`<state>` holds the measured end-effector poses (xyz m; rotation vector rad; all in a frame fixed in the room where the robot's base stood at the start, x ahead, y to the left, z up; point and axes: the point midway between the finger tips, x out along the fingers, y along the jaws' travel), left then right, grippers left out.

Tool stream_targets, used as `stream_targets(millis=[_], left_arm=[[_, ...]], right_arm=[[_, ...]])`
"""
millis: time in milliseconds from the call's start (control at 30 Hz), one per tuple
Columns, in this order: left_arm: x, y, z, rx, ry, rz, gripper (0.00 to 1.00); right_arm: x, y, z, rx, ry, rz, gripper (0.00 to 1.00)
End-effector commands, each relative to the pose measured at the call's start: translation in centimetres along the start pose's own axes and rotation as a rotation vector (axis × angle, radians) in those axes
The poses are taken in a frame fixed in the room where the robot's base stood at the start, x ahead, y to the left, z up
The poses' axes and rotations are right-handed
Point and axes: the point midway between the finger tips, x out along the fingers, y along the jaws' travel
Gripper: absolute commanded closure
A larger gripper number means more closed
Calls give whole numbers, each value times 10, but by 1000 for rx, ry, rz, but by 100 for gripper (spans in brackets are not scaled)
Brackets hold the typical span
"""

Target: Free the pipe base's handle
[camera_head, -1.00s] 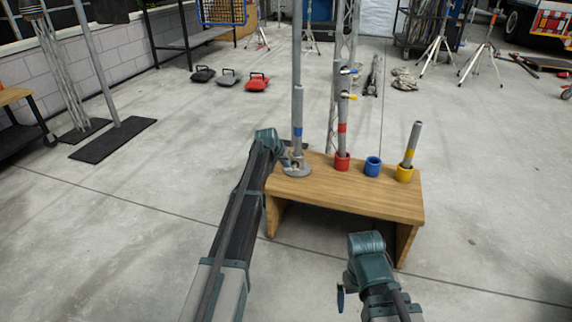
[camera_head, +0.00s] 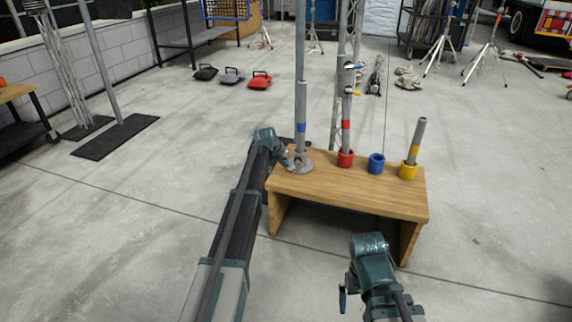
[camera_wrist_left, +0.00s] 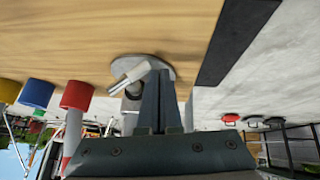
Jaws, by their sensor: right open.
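The grey pipe base (camera_head: 300,163) is a round flange on the left end of the wooden bench (camera_head: 345,189), with a tall upright pipe (camera_head: 301,105) with a blue band in it. In the left wrist view the base (camera_wrist_left: 166,72) shows with its pale handle (camera_wrist_left: 131,73) sticking out at a slant. My left gripper (camera_head: 287,160) is at the left side of the base. Its dark fingers (camera_wrist_left: 160,75) are close together beside the handle; whether they hold part of it is hidden. My right gripper (camera_head: 346,294) is open and empty, in front of the bench.
Red (camera_head: 345,159), blue (camera_head: 376,164) and yellow (camera_head: 408,171) cups stand along the bench's back edge. Pipes stand in the red and yellow ones. A lattice mast (camera_head: 337,110) rises behind the bench.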

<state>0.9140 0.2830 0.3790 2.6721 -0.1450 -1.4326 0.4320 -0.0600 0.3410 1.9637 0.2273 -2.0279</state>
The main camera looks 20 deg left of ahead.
Motion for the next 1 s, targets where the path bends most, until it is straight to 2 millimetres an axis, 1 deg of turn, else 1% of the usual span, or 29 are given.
stream_targets(millis=[33,200,1000], left_arm=[[4,-2,2,0,0,0,100],[8,-3,5,0,0,0,100],[8,-2,5,0,0,1,100]], right_arm=[[4,0,0,0,0,0,0],[10,-1,0,0,0,0,0],[10,-1,0,0,0,0,0]])
